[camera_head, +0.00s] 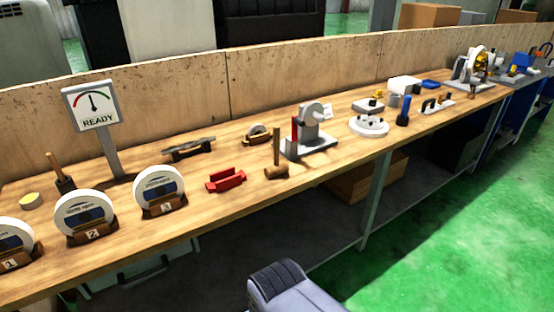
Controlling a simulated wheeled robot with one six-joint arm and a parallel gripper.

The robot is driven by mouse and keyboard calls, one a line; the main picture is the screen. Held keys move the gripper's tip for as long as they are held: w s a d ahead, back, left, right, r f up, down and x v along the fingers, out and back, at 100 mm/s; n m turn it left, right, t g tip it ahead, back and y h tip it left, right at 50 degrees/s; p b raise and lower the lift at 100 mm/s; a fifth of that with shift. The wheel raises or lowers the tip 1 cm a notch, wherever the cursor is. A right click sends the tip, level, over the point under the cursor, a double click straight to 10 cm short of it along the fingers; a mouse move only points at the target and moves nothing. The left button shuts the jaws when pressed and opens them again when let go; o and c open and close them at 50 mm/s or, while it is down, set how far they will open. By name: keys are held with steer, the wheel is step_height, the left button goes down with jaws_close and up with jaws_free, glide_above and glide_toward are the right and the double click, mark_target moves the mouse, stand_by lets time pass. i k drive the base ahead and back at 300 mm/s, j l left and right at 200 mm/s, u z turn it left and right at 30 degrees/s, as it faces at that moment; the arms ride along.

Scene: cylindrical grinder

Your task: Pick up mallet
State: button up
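A mallet (277,170) with a brown head and an upright wooden handle stands on the wooden workbench (215,222), near its front edge. The red fixture is to its left and the grey device with a round disc is just behind and to its right. Nothing touches the mallet's handle. My gripper is not in view; only a grey part, probably of my arm, shows at the bottom centre, below and in front of the bench.
A red fixture (225,180), a grey device (312,135) and three numbered wheels on stands, including wheel 3 (160,190), share the bench. A READY gauge sign (90,104) stands at the left. A wooden backboard (190,88) runs behind. Green floor (450,220) is clear at right.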

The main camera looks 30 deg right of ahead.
mark_target(278, 168)
steer(key=i+z, duration=0.15)
steer(key=i, duration=0.85)
